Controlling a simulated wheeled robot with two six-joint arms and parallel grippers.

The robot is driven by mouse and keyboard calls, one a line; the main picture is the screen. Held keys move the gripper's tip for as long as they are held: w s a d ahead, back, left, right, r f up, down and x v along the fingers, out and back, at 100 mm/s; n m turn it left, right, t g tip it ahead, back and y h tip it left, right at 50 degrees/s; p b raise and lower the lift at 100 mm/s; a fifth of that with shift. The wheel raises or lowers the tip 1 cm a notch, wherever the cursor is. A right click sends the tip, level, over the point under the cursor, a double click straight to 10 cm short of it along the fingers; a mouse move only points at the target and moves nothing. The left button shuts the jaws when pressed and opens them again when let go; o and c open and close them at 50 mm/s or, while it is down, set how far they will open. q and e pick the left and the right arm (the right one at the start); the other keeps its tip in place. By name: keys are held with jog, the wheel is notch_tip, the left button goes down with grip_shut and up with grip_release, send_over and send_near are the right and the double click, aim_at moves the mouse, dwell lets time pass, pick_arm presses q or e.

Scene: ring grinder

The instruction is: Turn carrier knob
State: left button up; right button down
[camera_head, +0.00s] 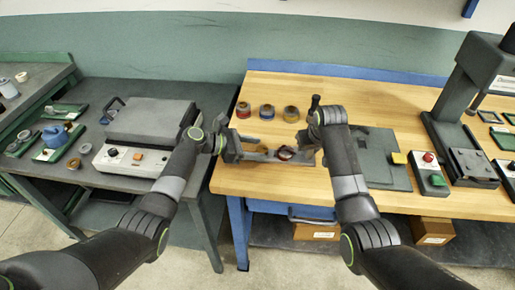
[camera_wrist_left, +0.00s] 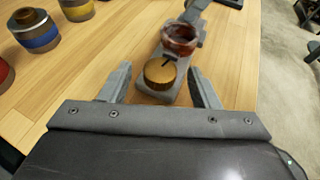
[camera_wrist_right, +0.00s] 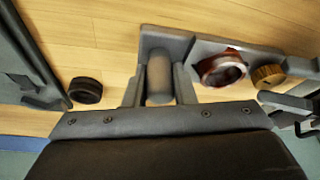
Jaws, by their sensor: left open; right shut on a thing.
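The carrier is a dark grey bar that holds a dark reddish ring and a round brown knob. In the left wrist view, the knob (camera_wrist_left: 160,73) has a dark pointer mark on top and lies between the fingers of my left gripper (camera_wrist_left: 159,84). These fingers are open, with gaps on both sides of the knob. The ring (camera_wrist_left: 180,39) sits just beyond it. In the right wrist view, my right gripper (camera_wrist_right: 159,82) is shut on the carrier's rounded grey handle (camera_wrist_right: 160,76). The ring (camera_wrist_right: 221,69) and knob (camera_wrist_right: 268,76) lie to the right of the handle.
Several colour-banded jars (camera_head: 267,112) stand behind the carrier on the wooden bench (camera_head: 235,178). A dark ring (camera_wrist_right: 85,91) lies left of the handle in the right wrist view. A grey plate (camera_head: 385,172) and a press (camera_head: 468,110) stand right. A grey machine (camera_head: 150,122) is left.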

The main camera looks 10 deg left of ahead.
pick_arm(q)
jog(key=v, duration=1.1)
jog(key=shift+f, duration=0.1)
jog(key=shift+d, duration=0.1)
pick_arm(e)
jog(key=c, duration=1.1)
grip_release()
jog(key=v, duration=1.2)
jog(key=shift+a, duration=0.1)
